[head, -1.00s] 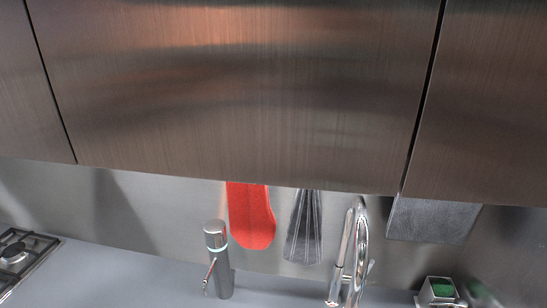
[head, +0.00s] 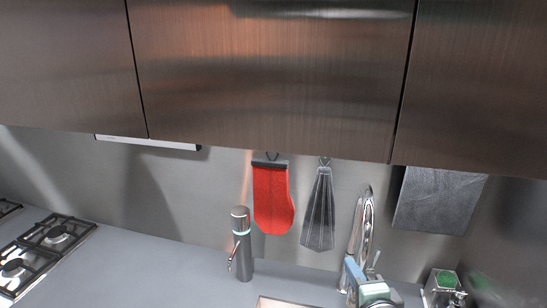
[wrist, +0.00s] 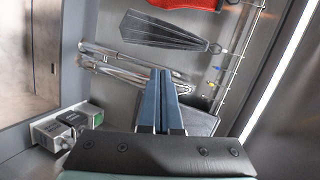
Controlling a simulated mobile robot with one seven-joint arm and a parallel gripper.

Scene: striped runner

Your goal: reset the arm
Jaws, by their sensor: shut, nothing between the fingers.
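My gripper shows in the wrist view (wrist: 162,90), its two blue fingers side by side and shut with nothing between them. In the head view my gripper (head: 353,272) is at the lower right, in front of the chrome faucet (head: 365,222) and partly covering it. In the wrist view the faucet (wrist: 125,67) lies left of the fingers. I cannot tell whether the gripper touches it. The rest of my arm is mostly out of the head view.
Closed cabinets (head: 270,75) hang above the grey counter (head: 150,255). A red mitt (head: 272,200), a pleated grey cloth (head: 319,210) and a dark grey panel (head: 438,202) hang on the wall. A dark dispenser (head: 241,245), a gas hob (head: 45,245) and a green-topped holder (head: 443,285) stand below.

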